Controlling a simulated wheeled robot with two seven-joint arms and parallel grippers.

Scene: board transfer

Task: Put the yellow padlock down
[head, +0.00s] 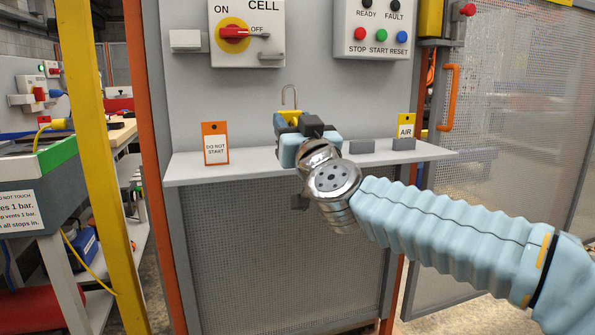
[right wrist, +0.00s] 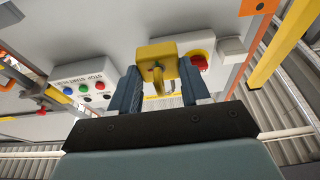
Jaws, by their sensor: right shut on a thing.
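The yellow padlock (head: 289,115) with its grey shackle pointing up is at the shelf (head: 240,165) below the CELL switch. It also shows in the right wrist view (right wrist: 156,49), between the two fingers. My right gripper (head: 300,123) reaches in from the right and is shut on the padlock. In the head view the gripper covers the padlock's lower part, so I cannot tell whether it touches the shelf. My left gripper is in neither view.
An orange DO NOT START tag (head: 215,143) stands on the shelf at left. A yellow AIR tag (head: 406,127) and grey blocks (head: 362,146) are at right. The red-handled switch (head: 236,33) and button panel (head: 383,30) are above. The shelf between the orange tag and gripper is clear.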

